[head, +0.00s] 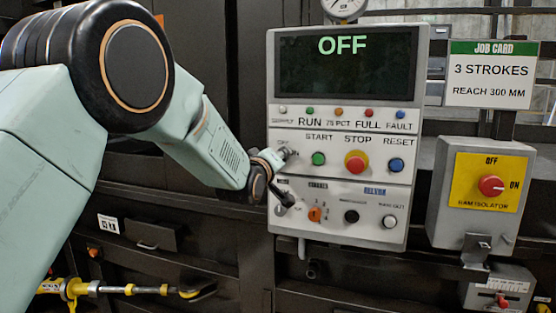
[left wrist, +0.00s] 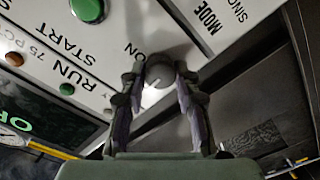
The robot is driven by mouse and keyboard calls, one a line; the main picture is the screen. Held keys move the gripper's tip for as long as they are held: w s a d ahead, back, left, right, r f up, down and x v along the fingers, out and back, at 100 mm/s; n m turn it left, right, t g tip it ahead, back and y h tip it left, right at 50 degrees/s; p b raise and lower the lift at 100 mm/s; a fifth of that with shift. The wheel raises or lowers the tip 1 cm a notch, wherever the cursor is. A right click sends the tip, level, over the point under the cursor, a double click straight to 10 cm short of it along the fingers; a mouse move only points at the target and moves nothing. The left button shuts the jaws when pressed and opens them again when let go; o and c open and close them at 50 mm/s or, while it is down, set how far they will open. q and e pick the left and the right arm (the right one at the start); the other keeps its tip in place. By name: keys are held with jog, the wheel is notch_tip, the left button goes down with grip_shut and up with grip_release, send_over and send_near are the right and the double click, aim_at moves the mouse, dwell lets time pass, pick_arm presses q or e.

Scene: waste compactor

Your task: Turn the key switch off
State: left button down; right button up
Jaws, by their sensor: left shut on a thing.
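The control panel (head: 345,140) has a display (head: 345,65) that reads OFF in green. The key switch (left wrist: 159,72) is a round grey knob with a pale line, beside an ON label in the left wrist view. My left gripper (left wrist: 160,82) has its two fingers on either side of the knob, closed on it. In the head view my left gripper (head: 284,172) is at the panel's left edge, just left of the green START button (head: 318,158). The gripper largely hides the key switch there. My right gripper is not in view.
A red STOP button (head: 356,162) and blue RESET button (head: 397,165) are to the right. Below are an orange selector (head: 315,214) and other knobs. A ram isolator (head: 491,187) with a red handle and a job card (head: 490,75) are further right.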

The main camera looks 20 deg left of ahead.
pick_arm(q)
jog(key=shift+f, duration=0.1)
jog(key=c, duration=1)
grip_release()
jog(key=s, duration=1.2)
jog(key=shift+s+a+r, duration=0.1)
jog(key=shift+r, duration=0.15)
